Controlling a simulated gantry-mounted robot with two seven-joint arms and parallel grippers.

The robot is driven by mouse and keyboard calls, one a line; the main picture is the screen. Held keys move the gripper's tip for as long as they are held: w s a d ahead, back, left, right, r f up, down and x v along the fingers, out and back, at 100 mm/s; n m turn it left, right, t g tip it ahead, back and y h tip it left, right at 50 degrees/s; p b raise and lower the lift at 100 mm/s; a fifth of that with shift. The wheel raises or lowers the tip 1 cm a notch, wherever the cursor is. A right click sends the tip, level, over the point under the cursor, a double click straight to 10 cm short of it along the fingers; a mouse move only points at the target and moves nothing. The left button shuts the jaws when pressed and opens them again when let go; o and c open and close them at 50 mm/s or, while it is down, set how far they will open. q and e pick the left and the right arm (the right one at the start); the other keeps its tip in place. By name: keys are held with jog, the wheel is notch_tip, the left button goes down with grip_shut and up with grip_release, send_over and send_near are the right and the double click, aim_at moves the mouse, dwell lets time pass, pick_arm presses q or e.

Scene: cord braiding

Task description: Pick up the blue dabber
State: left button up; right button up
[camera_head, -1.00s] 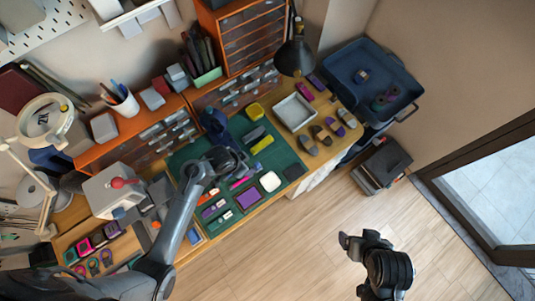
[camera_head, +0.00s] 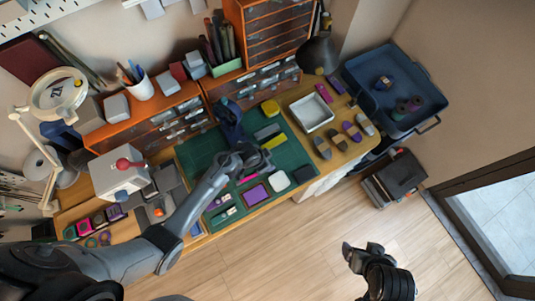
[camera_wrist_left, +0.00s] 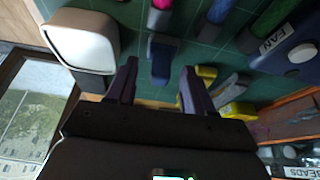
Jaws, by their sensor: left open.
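My left gripper (camera_head: 246,163) is low over the green cutting mat (camera_head: 197,152). In the left wrist view its two dark fingers (camera_wrist_left: 156,92) are apart, with nothing held between them. A small blue block with a darker lower part (camera_wrist_left: 161,60), which looks like the blue dabber, lies on the mat just beyond the fingertips, roughly between them. A pink-tipped piece (camera_wrist_left: 161,4) lies past it. In the head view the gripper hides the blue piece. My right gripper (camera_head: 362,254) hangs over the floor, away from the table; its jaw opening is unclear.
A white rounded block (camera_wrist_left: 85,38) is close to one finger. Yellow pieces (camera_wrist_left: 205,72) and a grey bar (camera_wrist_left: 232,89) are near the other. A blue body labelled FAN (camera_wrist_left: 284,48) stands close by. A white tray (camera_head: 311,113) and an orange drawer cabinet (camera_head: 155,125) border the mat.

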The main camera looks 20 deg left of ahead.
pick_arm(q)
jog(key=shift+w+d+f, duration=0.1)
jog(key=shift+w+f, duration=0.05)
jog(key=shift+f, duration=0.3)
grip_shut()
notch_tip(320, 180, up, 4)
jog(key=shift+r+p, duration=0.15)
jog(key=shift+p, duration=0.35)
jog(key=s+d+r, duration=0.6)
jog(key=s+d, duration=0.2)
jog(key=shift+d+r, duration=0.2)
jog(key=shift+r, duration=0.15)
